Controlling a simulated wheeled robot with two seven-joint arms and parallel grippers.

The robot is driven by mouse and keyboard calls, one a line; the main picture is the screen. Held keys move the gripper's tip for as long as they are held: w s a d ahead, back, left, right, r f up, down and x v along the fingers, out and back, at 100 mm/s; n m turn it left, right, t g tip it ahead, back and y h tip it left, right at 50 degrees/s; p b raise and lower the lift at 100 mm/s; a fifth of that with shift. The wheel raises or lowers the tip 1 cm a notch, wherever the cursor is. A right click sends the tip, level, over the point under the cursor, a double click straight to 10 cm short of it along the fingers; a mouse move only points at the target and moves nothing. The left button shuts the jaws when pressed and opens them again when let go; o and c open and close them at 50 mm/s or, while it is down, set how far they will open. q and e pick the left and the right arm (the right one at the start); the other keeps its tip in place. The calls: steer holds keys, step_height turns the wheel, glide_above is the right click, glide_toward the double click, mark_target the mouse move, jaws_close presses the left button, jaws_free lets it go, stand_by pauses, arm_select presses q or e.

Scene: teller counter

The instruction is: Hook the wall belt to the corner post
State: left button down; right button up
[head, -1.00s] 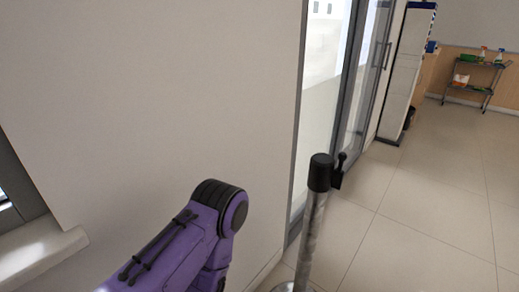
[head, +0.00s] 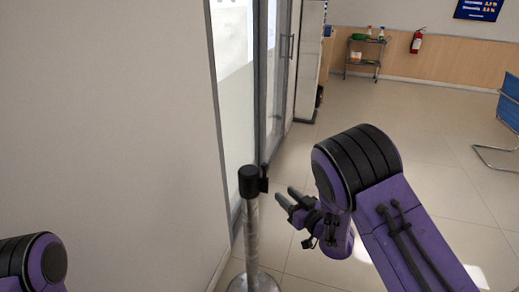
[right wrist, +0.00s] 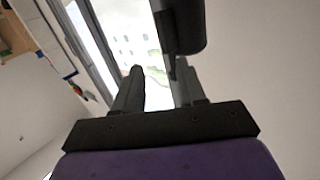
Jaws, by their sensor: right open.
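The post (head: 251,225) is a silver pole with a black cylindrical head (head: 248,181), upright beside the wall. A small black piece (head: 264,185) sticks out from the right side of the head. My right gripper (head: 285,194) is open just right of the post head, fingers pointing toward it. In the right wrist view the black head (right wrist: 181,25) is at the top, and the right finger lies near or over its small side piece; I cannot tell whether they touch. No belt strap or wall unit can be made out. My left arm shows at lower left, its gripper out of view.
A plain wall (head: 120,120) fills the left, ending at a glass door (head: 278,75). The post's round base (head: 262,282) stands on the tiled floor. A cart (head: 364,58), a fire extinguisher (head: 418,40) and a blue chair (head: 510,103) are farther back. The floor between is clear.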

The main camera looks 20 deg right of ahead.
steer(key=n+y, duration=0.2)
glide_toward(262, 166)
steer(key=w+f, duration=0.1)
steer(key=w, duration=0.1)
arm_select(q)
step_height(262, 166, up, 4)
steer(key=p, duration=0.3)
steer(key=shift+r, duration=0.2)
arm_select(e)
steer(key=x, duration=1)
steer(key=shift+d+f, duration=0.15)
steer(key=shift+f, duration=0.2)
jaws_close()
steer(key=shift+d, duration=0.1)
